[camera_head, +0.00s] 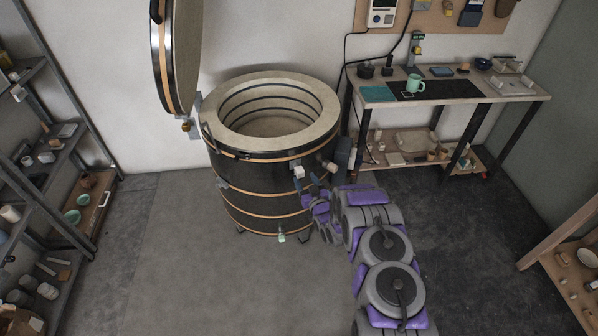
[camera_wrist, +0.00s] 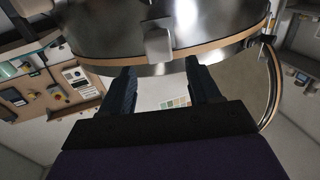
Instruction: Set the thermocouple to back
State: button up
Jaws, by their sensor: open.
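The round kiln (camera_head: 250,183) stands open in the middle of the head view, black with copper-coloured bands. A small pale block (camera_head: 299,171) sticks out from its side below the rim, with a short plug-like cylinder (camera_head: 329,167) to its right. I cannot tell for sure which of these is the thermocouple. My gripper (camera_head: 312,182) is at the kiln's right front side, just below the pale block. In the wrist view my gripper (camera_wrist: 160,72) is open and empty. A grey block (camera_wrist: 158,42) on the kiln wall lies just beyond and between the fingertips, seemingly untouched.
The raised kiln lid (camera_head: 177,55) stands at the kiln's back left. A workbench (camera_head: 455,92) with a green mug (camera_head: 415,84) is behind right. A shelf rack (camera_head: 45,160) lines the left side. The floor (camera_head: 165,250) left of the kiln is clear.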

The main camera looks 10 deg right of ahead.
aim_at(301, 174)
jog(key=b+x, duration=0.1)
jog(key=x, duration=0.4)
jog(key=shift+w+a+f, duration=0.15)
jog(key=shift+w+a, duration=0.05)
jog(key=shift+w, duration=0.15)
jog(key=shift+w+a, duration=0.15)
jog(key=shift+w, duration=0.6)
jog(key=shift+c, duration=0.3)
grip_shut()
